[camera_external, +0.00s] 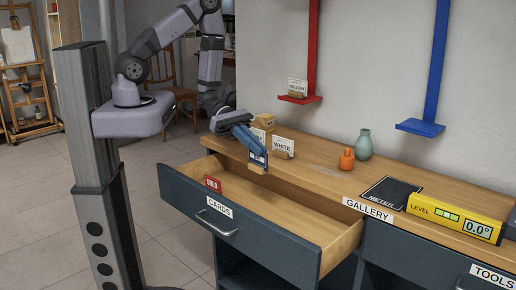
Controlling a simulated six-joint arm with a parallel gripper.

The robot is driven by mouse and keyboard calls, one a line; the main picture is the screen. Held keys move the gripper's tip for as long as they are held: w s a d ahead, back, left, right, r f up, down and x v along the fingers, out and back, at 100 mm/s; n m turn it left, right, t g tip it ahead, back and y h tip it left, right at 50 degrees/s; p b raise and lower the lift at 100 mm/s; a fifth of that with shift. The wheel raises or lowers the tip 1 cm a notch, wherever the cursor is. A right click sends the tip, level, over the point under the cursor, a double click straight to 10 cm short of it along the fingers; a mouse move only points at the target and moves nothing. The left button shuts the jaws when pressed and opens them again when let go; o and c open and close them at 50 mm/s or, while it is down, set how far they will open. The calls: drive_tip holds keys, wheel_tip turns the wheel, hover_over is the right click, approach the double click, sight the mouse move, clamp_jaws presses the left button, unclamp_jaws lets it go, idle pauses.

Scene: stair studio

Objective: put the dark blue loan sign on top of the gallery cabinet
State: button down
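A small dark blue sign (259,157) with a pale lower part hangs at my gripper's fingertips; its lettering is too small to read. My gripper (254,148) points down and right and appears shut on this sign, holding it above the open drawer. The gallery cabinet has a wooden top (315,165) and a white GALLERY label (367,210) on its front edge. The drawer (285,205), labelled CARDS, is pulled out below the top. A red SOLD sign (213,184) stands at its left end.
On the top stand a WHITE card (284,147), another card partly hidden by the gripper, an orange bottle (346,160), a green vase (364,145), a dark METER mat (391,193) and a yellow level (456,218). Red (299,98) and blue (420,127) wall ledges hang behind.

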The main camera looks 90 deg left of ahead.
drive_tip(key=w+a+r+p, duration=0.1)
drive_tip(key=w+a+r, duration=0.4)
drive_tip(key=w+r, duration=0.6)
drive_tip(key=w+a+f+n+t+y, duration=0.2)
drive_tip(key=w+a+n+t+y, duration=0.1)
drive_tip(key=w+a, duration=0.4)
drive_tip(key=shift+w+n+t+y, duration=0.3)
drive_tip(key=shift+n+y, duration=0.5)
drive_tip(key=shift+n, duration=0.2)
drive_tip(key=shift+f+p, duration=0.6)
drive_tip(key=shift+f, duration=2.3)
drive_tip(key=shift+f, duration=0.1)
drive_tip(key=shift+f+p, duration=0.5)
drive_tip(key=shift+f, duration=1.5)
drive_tip(key=shift+f, duration=0.2)
drive_tip(key=c, duration=2)
unclamp_jaws()
